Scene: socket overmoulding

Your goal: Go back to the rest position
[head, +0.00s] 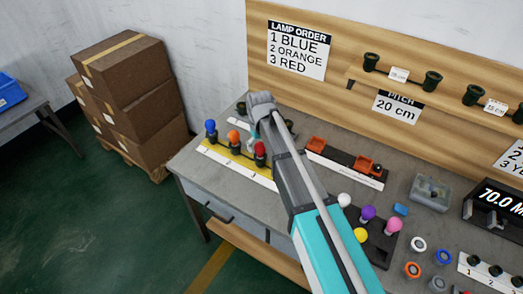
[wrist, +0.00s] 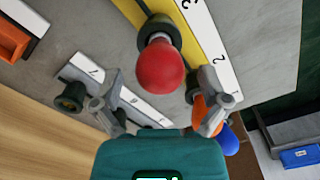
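My gripper (head: 254,128) is over the left part of the workbench, behind the row of lamps. In the wrist view my gripper (wrist: 155,100) has its two fingers wide apart, with nothing held between them. A red lamp (head: 259,149) stands in a black socket on the yellow strip; it also shows in the wrist view (wrist: 161,66), apart from the fingers. An orange lamp (head: 233,137) and a blue lamp (head: 210,126) stand to its left in the same row. In the wrist view the right finger partly hides the orange lamp (wrist: 203,113).
A lamp order sign (head: 298,50) hangs on the wooden back panel. A clear box (head: 430,192) stands farther right. Cardboard boxes (head: 125,75) stand on the floor left of the bench.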

